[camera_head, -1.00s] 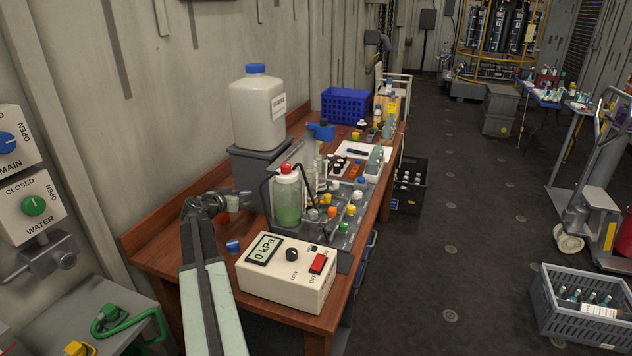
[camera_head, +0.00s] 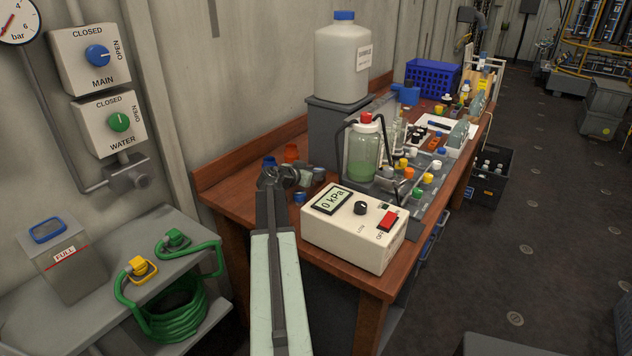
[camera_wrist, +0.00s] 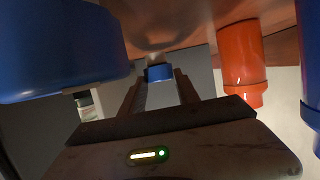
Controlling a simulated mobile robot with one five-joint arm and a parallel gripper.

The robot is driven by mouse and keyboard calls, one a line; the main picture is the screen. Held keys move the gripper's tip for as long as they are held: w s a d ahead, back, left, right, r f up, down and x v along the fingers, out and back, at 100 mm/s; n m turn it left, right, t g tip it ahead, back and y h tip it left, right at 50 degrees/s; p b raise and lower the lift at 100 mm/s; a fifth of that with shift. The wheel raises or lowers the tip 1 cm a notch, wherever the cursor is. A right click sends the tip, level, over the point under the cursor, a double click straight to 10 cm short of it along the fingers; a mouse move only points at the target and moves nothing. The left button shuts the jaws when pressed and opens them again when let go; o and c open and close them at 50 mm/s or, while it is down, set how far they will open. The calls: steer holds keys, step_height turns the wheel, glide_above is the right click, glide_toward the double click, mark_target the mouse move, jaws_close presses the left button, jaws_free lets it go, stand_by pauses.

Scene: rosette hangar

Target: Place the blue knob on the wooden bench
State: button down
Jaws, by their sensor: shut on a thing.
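My gripper (camera_head: 312,175) is over the near left part of the wooden bench (camera_head: 235,180), left of the white pressure box. In the wrist view its fingers (camera_wrist: 160,78) close on a small blue piece (camera_wrist: 160,73), which I take for the blue knob. In the head view the held piece is too small to make out. A separate blue cap (camera_head: 299,198) lies on the bench beside the white box. An orange piece (camera_head: 291,153) stands behind the gripper and also shows in the wrist view (camera_wrist: 243,65).
The white pressure box (camera_head: 354,230) and a green-filled bottle (camera_head: 363,152) stand right of the gripper. A large jug (camera_head: 342,62) stands behind. A wall box carries another blue knob (camera_head: 97,55). The bench's near left corner is bare. A large blue thing (camera_wrist: 55,50) fills the wrist view's left.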

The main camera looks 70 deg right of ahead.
steer(key=shift+f, duration=0.85)
steer(key=shift+r, duration=0.25)
steer(key=c, duration=0.9)
jaws_free()
steer(key=shift+a, duration=0.1)
steer(key=p+v, duration=0.4)
steer(key=v, duration=0.7)
steer(key=shift+a+r, duration=0.1)
steer(key=shift+r, duration=0.1)
steer(key=shift+w+a, duration=0.15)
steer(key=shift+a, duration=0.1)
